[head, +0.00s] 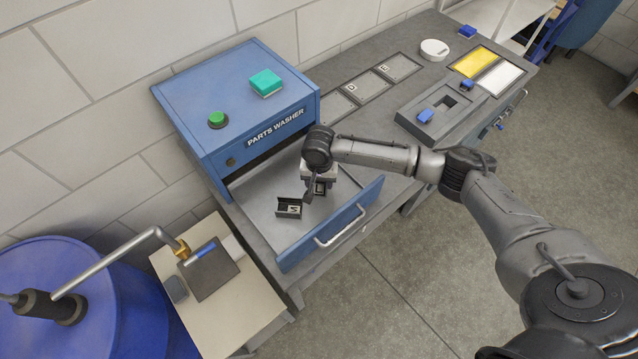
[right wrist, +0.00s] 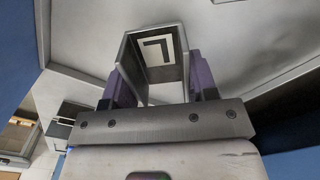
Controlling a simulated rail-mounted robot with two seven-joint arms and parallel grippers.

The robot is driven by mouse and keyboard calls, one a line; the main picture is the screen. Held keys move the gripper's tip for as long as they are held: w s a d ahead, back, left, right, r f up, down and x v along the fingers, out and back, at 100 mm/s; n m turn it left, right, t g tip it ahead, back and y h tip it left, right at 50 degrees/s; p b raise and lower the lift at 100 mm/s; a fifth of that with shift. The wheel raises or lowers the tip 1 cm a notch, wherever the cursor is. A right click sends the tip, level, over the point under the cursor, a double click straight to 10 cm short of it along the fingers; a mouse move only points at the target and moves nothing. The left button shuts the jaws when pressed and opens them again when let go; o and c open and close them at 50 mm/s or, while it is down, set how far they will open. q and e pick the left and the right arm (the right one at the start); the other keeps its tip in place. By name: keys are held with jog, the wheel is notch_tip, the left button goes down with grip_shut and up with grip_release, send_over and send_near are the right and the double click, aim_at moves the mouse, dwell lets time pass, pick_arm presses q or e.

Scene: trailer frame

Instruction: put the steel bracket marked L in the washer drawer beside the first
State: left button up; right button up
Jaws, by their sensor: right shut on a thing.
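The steel bracket marked L (right wrist: 153,52) is a grey U-shaped channel with a black L on a white label. My right gripper (right wrist: 160,88) is shut on it, with purple fingers on both sides. In the head view the right gripper (head: 314,188) points down into the open washer drawer (head: 262,217), and the held bracket (head: 320,188) shows partly below it. I cannot tell whether it touches the drawer floor. Another bracket (head: 289,209), dark with a white mark, sits on the drawer floor just left of the gripper, apart from it. My left gripper is out of view.
The blue parts washer (head: 235,95) stands behind the drawer, with a green button (head: 217,119) and a teal block (head: 266,83) on top. The drawer front (head: 335,225) has a handle. Marked bench plates (head: 367,86) and a grey fixture (head: 432,118) lie to the right.

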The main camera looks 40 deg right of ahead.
aim_at(319, 185)
jog(key=shift+f, duration=0.9)
jog(key=o, duration=1.1)
jog(key=shift+f, duration=0.15)
jog(key=shift+r, duration=0.4)
notch_tip(319, 185, up, 12)
jog(key=p, duration=0.1)
jog(key=shift+f, duration=0.25)
